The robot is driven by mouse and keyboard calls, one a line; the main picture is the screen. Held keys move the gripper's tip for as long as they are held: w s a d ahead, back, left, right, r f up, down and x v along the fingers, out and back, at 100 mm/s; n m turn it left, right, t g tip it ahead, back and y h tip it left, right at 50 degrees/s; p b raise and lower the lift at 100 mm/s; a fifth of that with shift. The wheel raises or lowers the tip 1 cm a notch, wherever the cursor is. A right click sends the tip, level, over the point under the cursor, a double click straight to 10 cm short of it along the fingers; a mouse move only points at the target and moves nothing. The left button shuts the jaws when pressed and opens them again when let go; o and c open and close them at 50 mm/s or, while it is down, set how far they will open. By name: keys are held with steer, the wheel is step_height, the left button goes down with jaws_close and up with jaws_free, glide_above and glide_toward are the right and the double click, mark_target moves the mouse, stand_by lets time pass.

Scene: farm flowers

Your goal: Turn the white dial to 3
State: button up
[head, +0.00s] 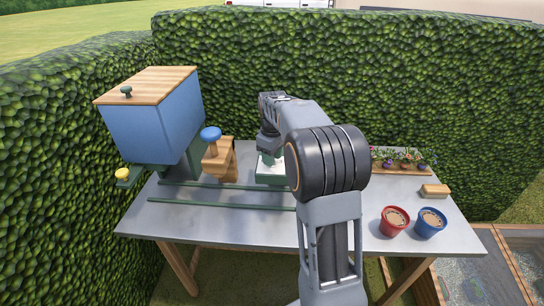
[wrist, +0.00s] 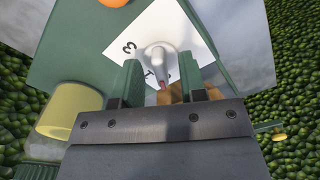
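The white dial (wrist: 160,55) shows in the wrist view on a white plate (wrist: 196,38) with printed numbers. A 3 is readable on the plate to the dial's left, and another mark near the left finger is partly covered. My gripper (wrist: 158,82) is open, with one green finger on each side of the dial's tip; gaps show on both sides. In the head view, my arm hides most of the green box (head: 270,180) with the white plate, and the dial cannot be made out.
A blue hopper (head: 150,125) with a wooden lid stands at the table's left, beside a wooden block with a blue knob (head: 210,133). Green rails (head: 220,204) cross the table (head: 350,228). Red (head: 394,221) and blue (head: 430,222) pots stand front right; flowers (head: 405,160) are behind.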

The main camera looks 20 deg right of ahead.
steer(key=shift+c, duration=0.3)
jaws_close()
steer(key=m+p, duration=0.1)
steer(key=m, duration=0.4)
steer(key=shift+r+p, duration=0.1)
steer(key=shift+p, duration=0.25)
steer(key=m+p, duration=0.1)
steer(key=m, duration=0.4)
steer(key=shift+a, duration=0.15)
steer(key=m, duration=0.4)
steer(key=shift+p, duration=0.4)
steer(key=m, duration=0.3)
steer(key=shift+w+a+m+p, duration=0.1)
steer(key=shift+m+p, duration=0.2)
steer(key=shift+m, duration=0.1)
steer(key=m, duration=0.6)
steer(key=shift+w+p, duration=0.1)
steer(key=shift+p, duration=0.2)
